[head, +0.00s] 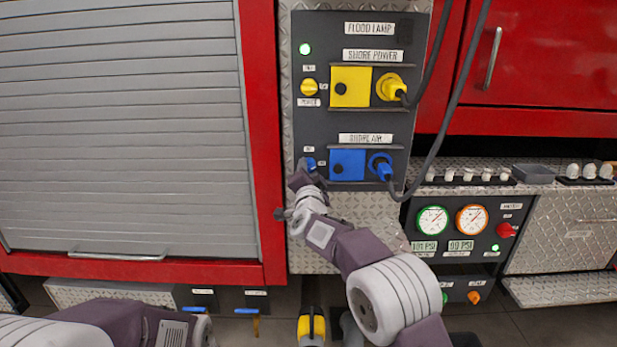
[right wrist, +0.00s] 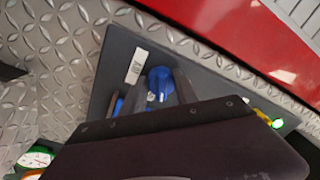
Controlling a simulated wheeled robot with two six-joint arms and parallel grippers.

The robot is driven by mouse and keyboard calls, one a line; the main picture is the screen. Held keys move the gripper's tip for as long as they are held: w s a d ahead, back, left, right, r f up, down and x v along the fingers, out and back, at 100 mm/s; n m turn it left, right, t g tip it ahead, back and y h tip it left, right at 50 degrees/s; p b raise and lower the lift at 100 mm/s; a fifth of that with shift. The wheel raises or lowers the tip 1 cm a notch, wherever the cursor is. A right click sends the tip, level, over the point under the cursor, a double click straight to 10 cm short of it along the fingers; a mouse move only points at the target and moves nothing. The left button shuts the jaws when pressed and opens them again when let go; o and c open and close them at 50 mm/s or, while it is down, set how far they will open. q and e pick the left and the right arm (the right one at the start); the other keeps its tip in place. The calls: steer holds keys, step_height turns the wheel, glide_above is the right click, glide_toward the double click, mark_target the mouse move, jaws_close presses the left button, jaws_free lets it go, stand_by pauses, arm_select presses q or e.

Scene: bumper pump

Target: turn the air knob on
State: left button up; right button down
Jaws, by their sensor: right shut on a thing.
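The blue air knob (head: 309,163) is at the lower left of the dark panel, left of the square blue cover (head: 347,165). In the head view my right gripper (head: 306,172) reaches up to it and hides part of it. In the right wrist view the round blue knob (right wrist: 160,80) sits between the two dark fingers (right wrist: 158,92), which are shut on it. A small white label (right wrist: 137,66) is beside it. Part of my left arm shows at the bottom left of the head view, but its gripper does not show.
A blue plug (head: 380,167) with a dark hose is right of the cover. Above are a yellow knob (head: 309,87), a yellow cover (head: 351,87) and a lit green lamp (head: 305,49). Two gauges (head: 432,220) sit lower right. A grey roller shutter (head: 120,130) fills the left.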

steer(key=shift+a+m+b, duration=0.1)
steer(key=shift+m+b, duration=0.7)
steer(key=shift+m, duration=1.6)
steer(key=c, duration=0.9)
jaws_free()
steer(key=s, duration=0.6)
steer(key=s+b, duration=0.1)
steer(key=s, duration=0.2)
steer(key=shift+f, duration=0.25)
